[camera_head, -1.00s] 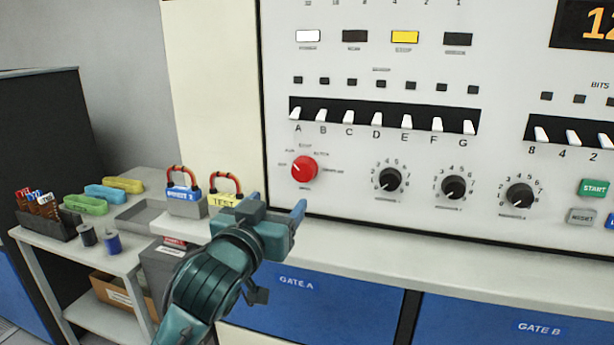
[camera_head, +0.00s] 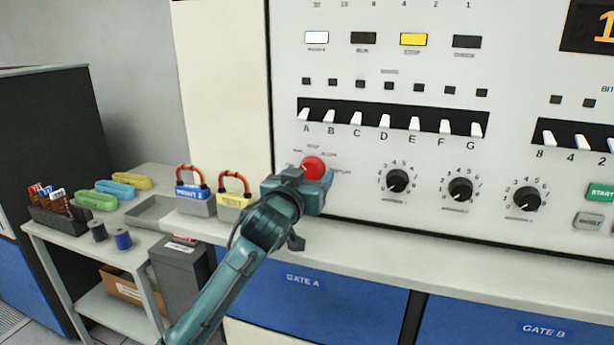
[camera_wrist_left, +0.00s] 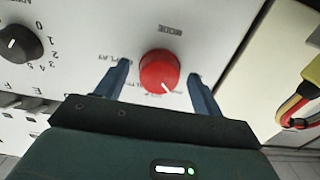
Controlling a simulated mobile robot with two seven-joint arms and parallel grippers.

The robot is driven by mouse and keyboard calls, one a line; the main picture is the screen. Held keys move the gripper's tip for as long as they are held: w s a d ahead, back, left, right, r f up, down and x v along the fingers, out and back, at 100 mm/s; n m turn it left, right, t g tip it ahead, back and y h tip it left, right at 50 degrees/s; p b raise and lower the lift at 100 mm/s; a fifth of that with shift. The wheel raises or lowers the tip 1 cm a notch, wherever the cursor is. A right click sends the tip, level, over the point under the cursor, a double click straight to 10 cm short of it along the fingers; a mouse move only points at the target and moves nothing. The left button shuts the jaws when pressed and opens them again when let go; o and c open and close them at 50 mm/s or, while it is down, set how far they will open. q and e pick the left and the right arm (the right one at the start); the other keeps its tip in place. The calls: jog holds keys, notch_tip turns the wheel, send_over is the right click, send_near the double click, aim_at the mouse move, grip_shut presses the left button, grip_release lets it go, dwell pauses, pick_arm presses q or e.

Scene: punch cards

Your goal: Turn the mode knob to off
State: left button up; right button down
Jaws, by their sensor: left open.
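The red mode knob (camera_head: 312,167) is on the white panel, below switch A. Its lower part is hidden by my left gripper (camera_head: 312,182) in the head view. In the left wrist view the knob (camera_wrist_left: 159,71) sits between the two open fingers of my left gripper (camera_wrist_left: 158,86), with a gap on each side. A white pointer mark on the knob faces toward the gripper's palm, a little to the right. The lettering around the knob is partly covered and hard to read. My right gripper is not in view.
Three black dials are to the right of the knob; the nearest is the left black dial (camera_head: 397,181). White lettered switches (camera_head: 385,122) run above. A grey side table (camera_head: 143,241) with padlocks, spools and colored holders stands at left. A pale ledge (camera_head: 400,247) runs below the panel.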

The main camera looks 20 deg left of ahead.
pick_arm(q)
jog(key=c, duration=1)
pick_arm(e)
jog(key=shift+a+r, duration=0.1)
